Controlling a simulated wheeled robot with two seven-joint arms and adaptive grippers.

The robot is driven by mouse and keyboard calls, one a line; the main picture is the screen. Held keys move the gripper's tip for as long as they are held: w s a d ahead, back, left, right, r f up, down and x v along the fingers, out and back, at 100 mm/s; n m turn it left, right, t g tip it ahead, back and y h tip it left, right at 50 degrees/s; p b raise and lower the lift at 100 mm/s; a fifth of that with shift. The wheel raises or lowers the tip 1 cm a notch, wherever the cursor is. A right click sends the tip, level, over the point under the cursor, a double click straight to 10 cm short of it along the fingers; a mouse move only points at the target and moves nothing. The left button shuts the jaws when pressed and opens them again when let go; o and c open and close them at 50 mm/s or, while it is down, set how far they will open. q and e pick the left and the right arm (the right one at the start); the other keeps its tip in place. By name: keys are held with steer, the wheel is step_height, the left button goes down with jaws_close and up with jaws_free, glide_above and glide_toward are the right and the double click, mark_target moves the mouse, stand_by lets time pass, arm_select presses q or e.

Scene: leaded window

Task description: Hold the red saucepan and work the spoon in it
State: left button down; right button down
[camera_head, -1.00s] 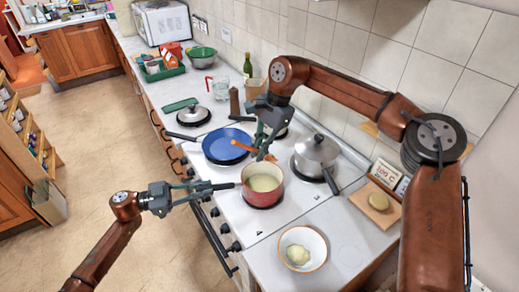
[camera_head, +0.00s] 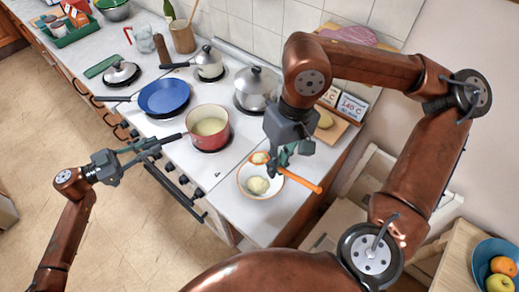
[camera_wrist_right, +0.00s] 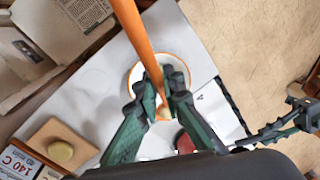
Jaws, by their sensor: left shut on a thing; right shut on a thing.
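The red saucepan (camera_head: 222,139) stands on a front burner of the white hob, with pale yellow contents inside. My left gripper (camera_head: 154,145) is shut on its dark handle, which points left. My right gripper (camera_head: 276,167) is shut on the orange spoon (camera_head: 303,180), away from the pan. The spoon is tilted above the white, orange-rimmed bowl (camera_head: 244,187), its head near the rim and its handle end toward the lower right. The bowl holds a pale lump. In the right wrist view, the spoon (camera_wrist_right: 142,40) passes between my right fingers (camera_wrist_right: 163,100), which hide its lower end.
A blue pan (camera_head: 164,97) and lidded silver pots (camera_head: 256,88) stand on other burners. A board (camera_head: 338,130) with a pale round piece and number cards (camera_head: 352,107) lie right of the hob. Fruit sits in a blue bowl (camera_head: 487,252) at far right.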

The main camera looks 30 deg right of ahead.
arm_select(q)
steer(key=shift+f, duration=0.1)
arm_select(e)
steer(key=shift+s+a+f+n+t+h, duration=0.1)
steer(key=shift+a+f+n+t+h, duration=0.3)
steer(key=shift+n+h, duration=0.95)
steer(key=shift+s+f+n+t+h, duration=0.15)
steer(key=shift+f+n+h, duration=0.65)
steer(key=shift+h, duration=0.9)
steer(key=shift+a+f+n+t+h, duration=0.2)
steer(key=shift+f+n+t+h, duration=0.25)
steer(key=shift+n+h, duration=0.9)
steer(key=shift+f, duration=0.1)
